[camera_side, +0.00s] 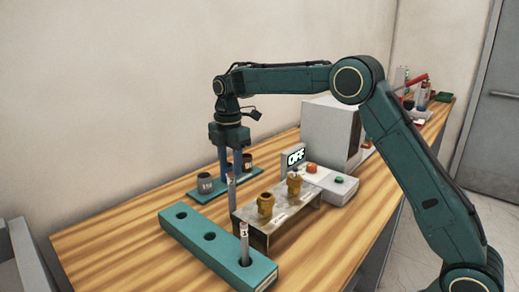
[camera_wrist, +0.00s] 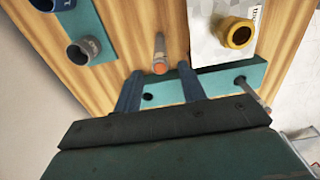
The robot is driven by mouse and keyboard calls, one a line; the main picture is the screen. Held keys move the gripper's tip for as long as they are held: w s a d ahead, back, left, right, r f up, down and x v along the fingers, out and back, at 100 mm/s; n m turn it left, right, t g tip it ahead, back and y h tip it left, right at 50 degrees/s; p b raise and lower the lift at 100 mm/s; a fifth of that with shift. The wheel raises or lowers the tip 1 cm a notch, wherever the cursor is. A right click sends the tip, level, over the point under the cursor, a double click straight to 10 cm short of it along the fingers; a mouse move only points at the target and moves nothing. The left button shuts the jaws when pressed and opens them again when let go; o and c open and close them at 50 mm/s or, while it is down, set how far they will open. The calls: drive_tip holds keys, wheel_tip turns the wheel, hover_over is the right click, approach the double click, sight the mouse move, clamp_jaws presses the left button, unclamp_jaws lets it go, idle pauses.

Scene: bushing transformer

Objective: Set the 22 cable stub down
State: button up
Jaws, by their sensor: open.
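A grey cable stub (camera_side: 232,196) stands roughly upright below my gripper (camera_side: 230,178) in the side view. In the wrist view this stub (camera_wrist: 160,48) shows its orange end between and just past the two fingertips of my gripper (camera_wrist: 160,75). The jaws are open, with a gap on both sides of the stub. Its lower end seems to be at the bare wood beside the metal stand, but contact is hard to tell. A second stub (camera_side: 244,243) stands in the front hole of the teal rack (camera_side: 190,228). I cannot read either number surely.
The metal stand (camera_side: 258,232) carries brass bushings (camera_side: 265,206). A teal base with dark cups (camera_side: 205,183) lies behind left. A box with an OFF sign (camera_side: 296,157) and a button panel (camera_side: 335,185) stand right. Two rack holes are empty; bare wood lies front left.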

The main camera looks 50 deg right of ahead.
wheel_tip(320, 180, up, 10)
idle(0.6)
drive_tip(key=shift+r, duration=0.15)
idle(0.4)
drive_tip(key=s+r+m+t, duration=0.1)
drive_tip(key=s+r+m, duration=0.3)
drive_tip(key=s, duration=0.5)
drive_tip(key=s+r+m+t, duration=0.2)
drive_tip(key=s+m, duration=0.3)
drive_tip(key=s, duration=0.5)
drive_tip(key=s+f+m+t, duration=0.1)
drive_tip(key=s+f+m, duration=0.3)
drive_tip(key=s, duration=0.5)
drive_tip(key=s+f+m+t, duration=0.1)
drive_tip(key=s+f+m, duration=0.4)
drive_tip(key=s, duration=0.4)
drive_tip(key=shift+s+d+f+t, duration=0.25)
drive_tip(key=shift+s+f+t, duration=0.05)
drive_tip(key=shift+f, duration=0.45)
